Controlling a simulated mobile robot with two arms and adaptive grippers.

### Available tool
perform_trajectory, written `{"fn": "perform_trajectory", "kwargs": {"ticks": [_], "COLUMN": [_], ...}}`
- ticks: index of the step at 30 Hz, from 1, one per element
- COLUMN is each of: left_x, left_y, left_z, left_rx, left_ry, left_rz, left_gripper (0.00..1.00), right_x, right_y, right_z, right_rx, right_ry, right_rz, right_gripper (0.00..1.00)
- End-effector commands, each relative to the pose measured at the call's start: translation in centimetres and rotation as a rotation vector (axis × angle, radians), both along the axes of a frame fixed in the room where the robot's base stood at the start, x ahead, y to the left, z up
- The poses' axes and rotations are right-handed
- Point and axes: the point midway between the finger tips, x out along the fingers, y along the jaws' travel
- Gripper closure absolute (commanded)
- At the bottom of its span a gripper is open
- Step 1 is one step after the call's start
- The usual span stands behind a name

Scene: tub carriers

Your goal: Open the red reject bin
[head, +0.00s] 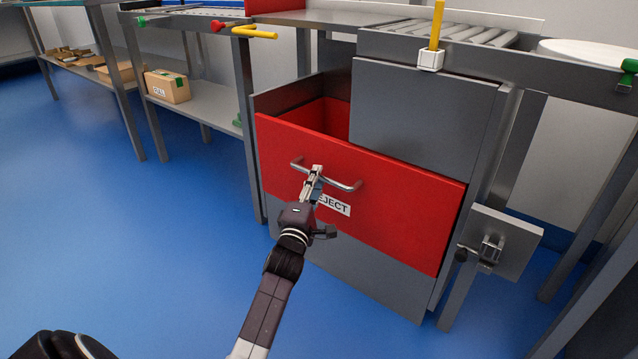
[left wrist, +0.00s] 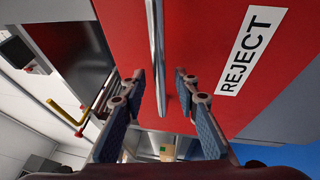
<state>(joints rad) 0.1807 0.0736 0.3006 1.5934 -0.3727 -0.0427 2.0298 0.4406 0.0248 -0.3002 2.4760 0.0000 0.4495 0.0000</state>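The red reject bin (head: 400,207) has a red front with a white REJECT label, also seen in the left wrist view (left wrist: 251,50). Red inner walls show behind its top edge at the left; a grey panel hides the rest, so I cannot tell how far out the bin stands. A metal bar handle (head: 341,183) crosses the front. My left gripper (head: 314,176) is at the handle. In the left wrist view its fingers (left wrist: 159,84) are apart, one on each side of the handle bar (left wrist: 153,35), with gaps visible. My right gripper is not in view.
A grey panel (head: 425,110) stands above the bin's right part, under a roller conveyor (head: 470,33). A grey plate with a fitting (head: 515,240) juts out at the right. Shelves with a cardboard box (head: 167,87) are at the left. The blue floor (head: 150,240) is clear.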

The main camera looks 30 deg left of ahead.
Motion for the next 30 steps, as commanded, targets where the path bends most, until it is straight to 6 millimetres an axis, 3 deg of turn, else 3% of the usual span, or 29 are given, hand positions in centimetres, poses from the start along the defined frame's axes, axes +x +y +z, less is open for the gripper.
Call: {"fn": "perform_trajectory", "kwargs": {"ticks": [6,15,23,30], "left_x": [1.8,2.0,2.0,2.0], "left_y": [0.6,0.6,0.6,0.6], "left_z": [0.2,0.3,0.3,0.3], "left_rx": [0.002,0.001,0.001,0.001], "left_ry": [0.001,0.002,0.002,0.002], "left_rz": [-0.001,-0.001,-0.001,-0.001], "left_gripper": [0.71,0.71,1.00,1.00], "right_x": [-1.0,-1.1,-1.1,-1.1], "right_y": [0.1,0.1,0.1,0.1], "right_z": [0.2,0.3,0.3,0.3], "right_rx": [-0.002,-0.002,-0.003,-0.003], "right_ry": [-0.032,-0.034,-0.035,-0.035], "right_rz": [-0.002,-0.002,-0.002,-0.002], "right_gripper": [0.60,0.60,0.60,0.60]}}
